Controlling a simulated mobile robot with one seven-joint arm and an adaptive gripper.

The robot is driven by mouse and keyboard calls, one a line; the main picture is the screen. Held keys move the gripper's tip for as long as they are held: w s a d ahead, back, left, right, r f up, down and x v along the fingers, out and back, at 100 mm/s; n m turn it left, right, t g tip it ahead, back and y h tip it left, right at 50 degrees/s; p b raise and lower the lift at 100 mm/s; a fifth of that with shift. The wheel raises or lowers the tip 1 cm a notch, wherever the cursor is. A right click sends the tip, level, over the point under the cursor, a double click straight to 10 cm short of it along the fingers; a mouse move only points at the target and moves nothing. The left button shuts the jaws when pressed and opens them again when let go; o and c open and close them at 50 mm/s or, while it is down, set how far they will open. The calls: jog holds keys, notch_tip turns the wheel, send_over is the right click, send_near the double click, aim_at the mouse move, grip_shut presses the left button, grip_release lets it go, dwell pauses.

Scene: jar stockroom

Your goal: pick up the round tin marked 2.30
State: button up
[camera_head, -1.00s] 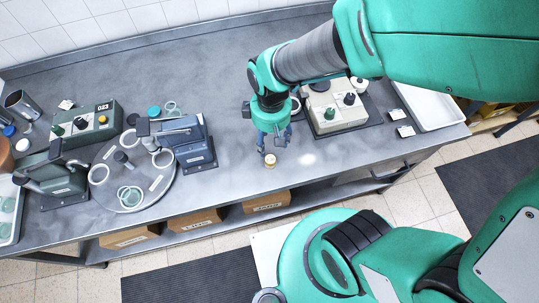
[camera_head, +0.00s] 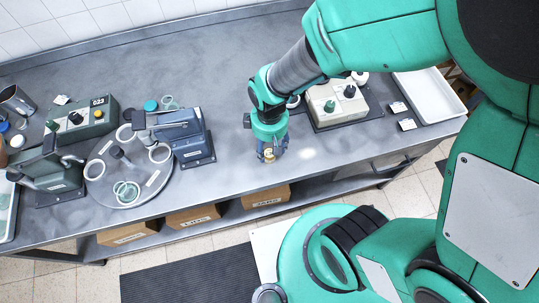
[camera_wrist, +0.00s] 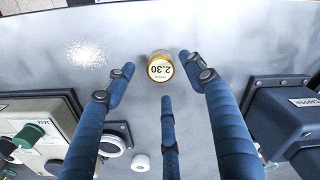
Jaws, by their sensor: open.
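The round tin (camera_wrist: 160,68) has a gold rim and a white lid marked 2.30. It stands on the grey metal bench (camera_head: 235,120) near the front edge. In the head view the tin (camera_head: 269,155) shows partly behind my fingers. My gripper (camera_head: 271,153) points down at it. In the wrist view my gripper (camera_wrist: 155,82) is open, with its blue fingers spread left, right and below the tin. The tin lies just ahead of the fingertips, between the left and right ones, and no finger visibly grips it.
A beige device with knobs (camera_head: 336,102) stands right of my gripper. A dark blue-grey machine (camera_head: 182,135) stands left, beside a round grey plate (camera_head: 110,190) with rings. A white tray (camera_head: 432,95) lies at the right end. White grains (camera_wrist: 85,54) lie near the tin.

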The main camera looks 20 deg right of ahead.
aim_at(270, 153)
jog(key=shift+f+b, duration=0.9)
jog(key=shift+f, duration=1.7)
jog(key=c, duration=1.3)
